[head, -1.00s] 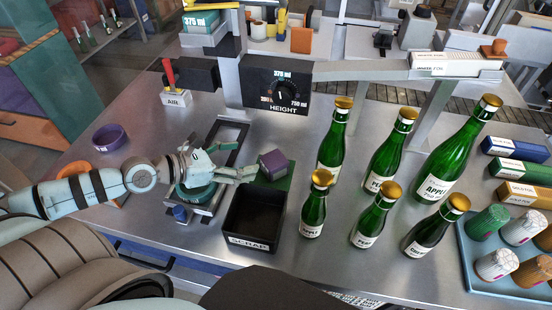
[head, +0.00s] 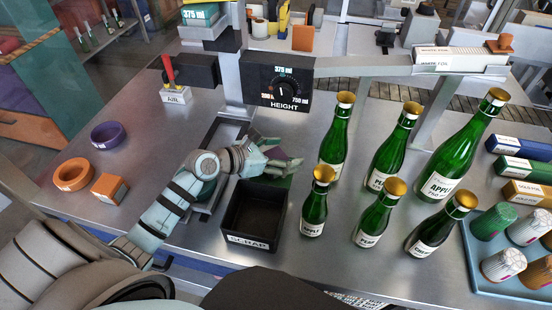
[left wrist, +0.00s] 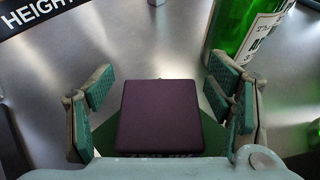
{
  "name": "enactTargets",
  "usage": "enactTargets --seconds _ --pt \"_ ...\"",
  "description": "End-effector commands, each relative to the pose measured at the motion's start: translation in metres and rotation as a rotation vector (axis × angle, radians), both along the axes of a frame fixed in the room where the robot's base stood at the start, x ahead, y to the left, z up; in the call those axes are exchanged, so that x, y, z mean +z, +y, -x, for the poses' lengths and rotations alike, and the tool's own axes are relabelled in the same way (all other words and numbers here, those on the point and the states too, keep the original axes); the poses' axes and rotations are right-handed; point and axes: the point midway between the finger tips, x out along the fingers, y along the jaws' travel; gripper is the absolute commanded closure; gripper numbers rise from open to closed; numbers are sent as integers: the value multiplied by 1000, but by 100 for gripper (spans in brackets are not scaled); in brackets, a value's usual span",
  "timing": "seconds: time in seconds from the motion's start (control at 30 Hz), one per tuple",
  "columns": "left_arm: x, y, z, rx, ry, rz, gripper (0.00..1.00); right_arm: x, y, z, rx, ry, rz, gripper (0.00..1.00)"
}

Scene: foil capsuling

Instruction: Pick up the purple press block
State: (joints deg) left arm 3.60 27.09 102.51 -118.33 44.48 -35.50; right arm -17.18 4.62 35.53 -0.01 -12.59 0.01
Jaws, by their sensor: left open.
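The purple press block (left wrist: 158,116) lies between the two spread fingers of my left gripper (left wrist: 160,92) in the left wrist view. Gaps show between the block and the finger pads on both sides. In the head view, the left gripper (head: 288,164) is over the block (head: 277,153), hiding most of it. The block is on a green pad (left wrist: 105,138) behind the black scrap bin. My left gripper is open. My right gripper is in neither view.
The scrap bin (head: 231,239) is just in front of the left gripper. Several green bottles (head: 334,142) stand to its right. An orange block (head: 109,189), orange ring (head: 73,174) and purple ring (head: 108,135) lie on the left.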

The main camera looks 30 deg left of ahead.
Motion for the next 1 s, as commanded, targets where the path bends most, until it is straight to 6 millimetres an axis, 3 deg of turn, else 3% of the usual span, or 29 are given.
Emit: enactTargets --seconds 0.07,0.4,0.63,0.77,0.87,1.0 --pt "0 0 0 0 0 0 33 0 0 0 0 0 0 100" --pt "0 0 0 0 -1 1 86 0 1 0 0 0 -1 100" --pt "2 0 0 0 -1 0 87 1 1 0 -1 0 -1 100" --pt "15 0 0 -1 -4 0 87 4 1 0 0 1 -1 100" --pt "36 0 0 -1 -5 -3 87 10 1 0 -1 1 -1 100" --pt "84 0 -1 -3 -9 -5 87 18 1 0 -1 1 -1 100"
